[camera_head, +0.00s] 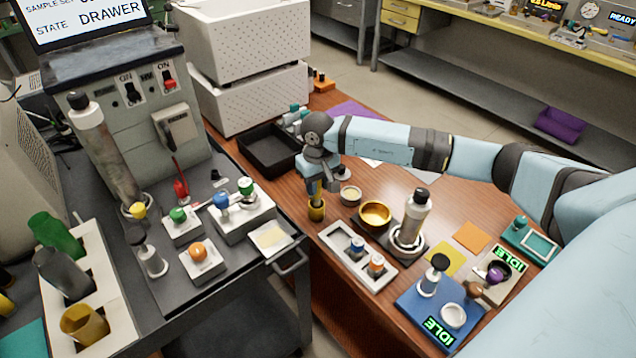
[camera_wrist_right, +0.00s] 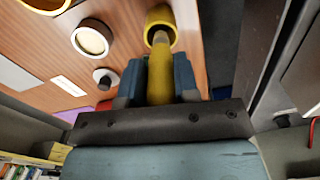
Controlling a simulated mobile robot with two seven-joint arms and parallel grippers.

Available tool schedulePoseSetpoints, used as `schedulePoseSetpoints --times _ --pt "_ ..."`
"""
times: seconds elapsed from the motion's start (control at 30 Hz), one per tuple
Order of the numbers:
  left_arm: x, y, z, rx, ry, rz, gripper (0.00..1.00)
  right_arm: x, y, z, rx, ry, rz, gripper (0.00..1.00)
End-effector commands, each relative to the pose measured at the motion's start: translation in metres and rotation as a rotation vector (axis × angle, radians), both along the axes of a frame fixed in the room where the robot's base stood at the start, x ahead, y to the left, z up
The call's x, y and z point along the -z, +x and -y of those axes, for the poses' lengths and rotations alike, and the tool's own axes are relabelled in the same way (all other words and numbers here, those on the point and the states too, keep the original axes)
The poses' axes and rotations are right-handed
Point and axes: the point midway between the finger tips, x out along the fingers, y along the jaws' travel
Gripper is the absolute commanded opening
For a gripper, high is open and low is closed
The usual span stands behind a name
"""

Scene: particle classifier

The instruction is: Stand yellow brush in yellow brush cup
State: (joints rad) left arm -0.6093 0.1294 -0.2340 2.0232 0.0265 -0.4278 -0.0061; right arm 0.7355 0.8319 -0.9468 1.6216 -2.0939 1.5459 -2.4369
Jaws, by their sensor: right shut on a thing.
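The yellow brush (camera_wrist_right: 160,82) is held upright between the fingers of my right gripper (camera_head: 316,186), which is shut on its handle. The yellow brush cup (camera_head: 316,211) stands on the wooden table, near its left edge, directly below the gripper. In the right wrist view the brush's pale lower end points into the mouth of the yellow cup (camera_wrist_right: 161,20). How deep the end sits, and whether it touches the bottom, I cannot tell. My left gripper is not in view.
A small cream-filled bowl (camera_head: 350,195) and a gold bowl (camera_head: 375,214) stand right of the cup. A white tray (camera_head: 340,239) with small bottles lies in front. A black tray (camera_head: 262,151) is behind left. A dark cart (camera_head: 225,310) adjoins the table's left edge.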

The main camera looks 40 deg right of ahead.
Motion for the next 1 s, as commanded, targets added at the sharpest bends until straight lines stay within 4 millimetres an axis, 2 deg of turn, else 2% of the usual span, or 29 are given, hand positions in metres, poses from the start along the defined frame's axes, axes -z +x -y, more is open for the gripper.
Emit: schedulePoseSetpoints --times 1.0 --pt "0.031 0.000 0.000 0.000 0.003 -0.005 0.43 0.029 0.000 0.000 0.000 -0.001 0.001 0.05"
